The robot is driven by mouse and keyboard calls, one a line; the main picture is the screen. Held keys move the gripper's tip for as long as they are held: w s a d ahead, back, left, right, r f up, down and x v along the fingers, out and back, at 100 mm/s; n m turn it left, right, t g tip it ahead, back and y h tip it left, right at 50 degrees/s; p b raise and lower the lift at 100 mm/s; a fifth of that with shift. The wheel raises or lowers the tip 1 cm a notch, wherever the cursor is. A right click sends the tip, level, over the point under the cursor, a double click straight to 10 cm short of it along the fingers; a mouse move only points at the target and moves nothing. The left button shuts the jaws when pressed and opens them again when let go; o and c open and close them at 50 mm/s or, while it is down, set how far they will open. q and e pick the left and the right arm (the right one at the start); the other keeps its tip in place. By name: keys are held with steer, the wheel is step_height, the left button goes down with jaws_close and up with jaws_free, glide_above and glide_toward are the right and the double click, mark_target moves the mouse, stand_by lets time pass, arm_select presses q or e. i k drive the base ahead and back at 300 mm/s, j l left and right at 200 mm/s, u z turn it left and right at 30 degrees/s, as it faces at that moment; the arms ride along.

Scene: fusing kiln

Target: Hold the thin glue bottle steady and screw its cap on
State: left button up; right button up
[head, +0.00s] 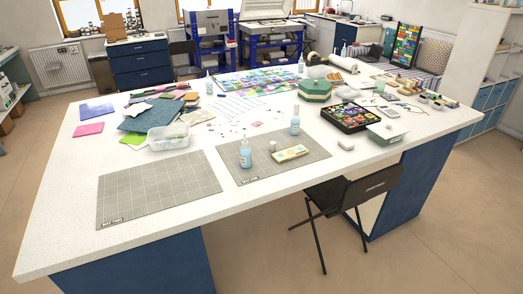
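A slim light-blue bottle (245,156) stands upright on the right grey cutting mat (232,172). A small white cap-like piece (272,146) sits on the mat to its right, apart from it. A second light-blue bottle (295,127) stands upright farther back, near the mat's rear edge. Similar bottles stand farther off, one at the back left (209,87) and one at the back (300,66). The bottles are too small for me to read labels or tell which is the thin glue bottle. Neither of my grippers shows in the head view.
A cream box (290,153) lies right of the white piece. A clear tub (168,137), coloured sheets (150,115) and a black tray (376,122) of colourful pieces surround the work area. The left mat (158,188) is bare. A dark folding chair (350,192) stands at the front.

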mark_target(245, 149)
steer(key=i+l+u, duration=0.1)
steer(key=i+l, duration=0.15)
steer(key=i+l+u, duration=0.1)
steer(key=l, duration=0.35)
steer(key=i+l+u, duration=0.1)
steer(key=i+l, duration=0.2)
steer(key=i+l+u, duration=0.1)
steer(key=l, duration=0.4)
steer(key=i+l+u, duration=0.1)
steer(key=i+l, duration=0.15)
steer(key=l, duration=0.15)
steer(key=i+l+u, duration=0.15)
steer(key=l, duration=0.3)
steer(key=i+l+u, duration=0.1)
steer(key=l, duration=0.3)
steer(key=i+l+u, duration=0.1)
steer(key=l, duration=0.35)
steer(key=i, duration=0.1)
